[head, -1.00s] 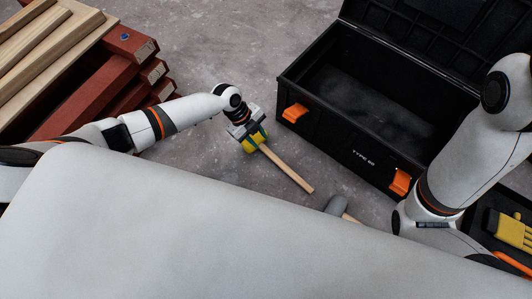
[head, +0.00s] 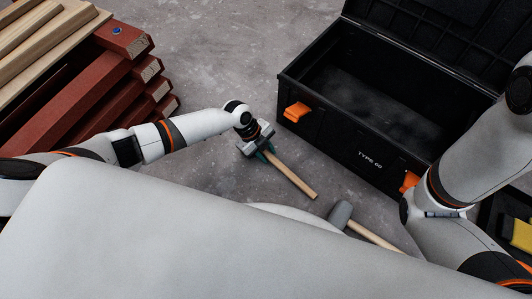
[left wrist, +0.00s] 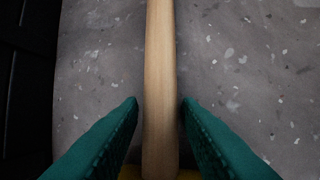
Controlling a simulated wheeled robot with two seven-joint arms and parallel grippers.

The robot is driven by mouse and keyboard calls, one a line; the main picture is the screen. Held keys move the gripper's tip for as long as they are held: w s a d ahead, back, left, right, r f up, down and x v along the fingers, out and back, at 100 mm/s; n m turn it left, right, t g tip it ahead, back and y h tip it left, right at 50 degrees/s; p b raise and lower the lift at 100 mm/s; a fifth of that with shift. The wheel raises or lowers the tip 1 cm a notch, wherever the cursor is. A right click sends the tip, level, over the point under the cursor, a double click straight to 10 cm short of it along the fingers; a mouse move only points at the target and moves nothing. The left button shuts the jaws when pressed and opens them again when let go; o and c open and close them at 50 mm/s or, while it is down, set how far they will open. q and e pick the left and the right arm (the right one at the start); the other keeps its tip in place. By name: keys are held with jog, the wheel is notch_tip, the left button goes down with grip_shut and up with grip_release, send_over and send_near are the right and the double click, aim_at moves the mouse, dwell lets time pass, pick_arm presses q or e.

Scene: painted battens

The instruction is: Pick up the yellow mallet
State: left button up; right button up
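The yellow mallet's wooden handle (head: 293,177) points down and right across the grey floor in the head view; its head is hidden under my left gripper (head: 262,155). In the left wrist view the pale handle (left wrist: 160,80) runs up the middle, with a sliver of yellow at the bottom edge. The teal fingers of my left gripper (left wrist: 160,105) stand on both sides of the handle, with a narrow gap on each side, so it is open around it. My right gripper is out of view.
A second mallet with a grey head (head: 340,213) lies to the right, partly hidden by my body. An open black toolbox (head: 330,130) with orange latches stands at the back right. Red and bare wood battens (head: 95,90) are stacked at the left.

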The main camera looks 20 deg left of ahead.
pick_arm(q)
grip_shut()
